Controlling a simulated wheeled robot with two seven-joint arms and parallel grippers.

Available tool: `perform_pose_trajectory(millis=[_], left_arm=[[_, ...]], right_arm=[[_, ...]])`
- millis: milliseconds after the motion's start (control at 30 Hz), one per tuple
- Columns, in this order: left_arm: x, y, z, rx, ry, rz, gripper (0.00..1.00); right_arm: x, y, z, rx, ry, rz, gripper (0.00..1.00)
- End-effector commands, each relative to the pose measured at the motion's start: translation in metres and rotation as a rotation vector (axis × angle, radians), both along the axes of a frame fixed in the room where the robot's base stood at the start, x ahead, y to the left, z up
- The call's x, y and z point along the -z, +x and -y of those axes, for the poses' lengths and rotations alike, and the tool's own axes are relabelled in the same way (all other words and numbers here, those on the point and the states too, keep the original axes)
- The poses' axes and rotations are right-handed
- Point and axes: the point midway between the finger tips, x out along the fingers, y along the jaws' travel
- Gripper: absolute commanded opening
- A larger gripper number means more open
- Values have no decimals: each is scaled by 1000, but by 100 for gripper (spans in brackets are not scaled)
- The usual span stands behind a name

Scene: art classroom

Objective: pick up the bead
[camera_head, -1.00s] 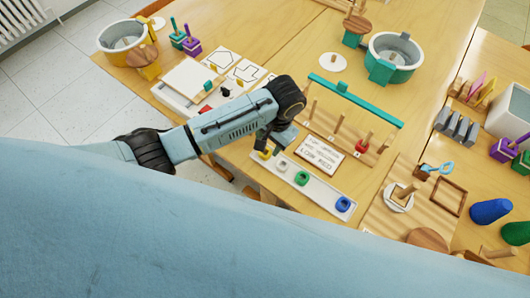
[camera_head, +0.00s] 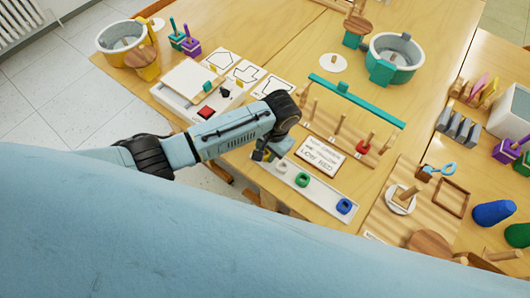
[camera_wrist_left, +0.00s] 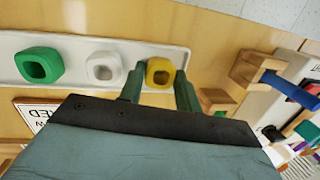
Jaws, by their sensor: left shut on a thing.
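My left gripper (camera_head: 263,154) is over the left end of a white bead tray (camera_head: 320,194). In the left wrist view the gripper (camera_wrist_left: 159,88) has its two green fingers on either side of a yellow bead (camera_wrist_left: 160,63), shut on it. The bead is at the end of the tray; whether it is clear of the tray floor I cannot tell. In the head view the gripper mostly hides it. A white bead (camera_head: 282,166), a green bead (camera_head: 303,180) and a blue bead (camera_head: 344,206) lie in the tray. My right gripper is not in view.
Behind the tray stands a peg rack (camera_head: 338,135) with a red bead (camera_head: 363,146) low on one peg and a teal bar (camera_head: 355,102) above. A word card (camera_head: 320,155) lies between.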

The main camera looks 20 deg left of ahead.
Motion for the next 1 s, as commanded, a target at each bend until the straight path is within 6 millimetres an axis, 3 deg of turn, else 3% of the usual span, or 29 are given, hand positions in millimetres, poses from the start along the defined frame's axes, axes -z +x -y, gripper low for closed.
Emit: perform_pose_trajectory(millis=[233, 500, 700, 1000], left_arm=[[-11, 0, 0, -1, 0, 0, 12], [-65, 1, 0, -1, -1, 3, 12], [-93, 1, 0, -1, -1, 1, 12], [-100, 0, 0, -1, 0, -1, 12]], right_arm=[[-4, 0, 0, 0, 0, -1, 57], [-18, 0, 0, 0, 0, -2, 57], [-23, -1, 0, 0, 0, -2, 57], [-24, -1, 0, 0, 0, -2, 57]])
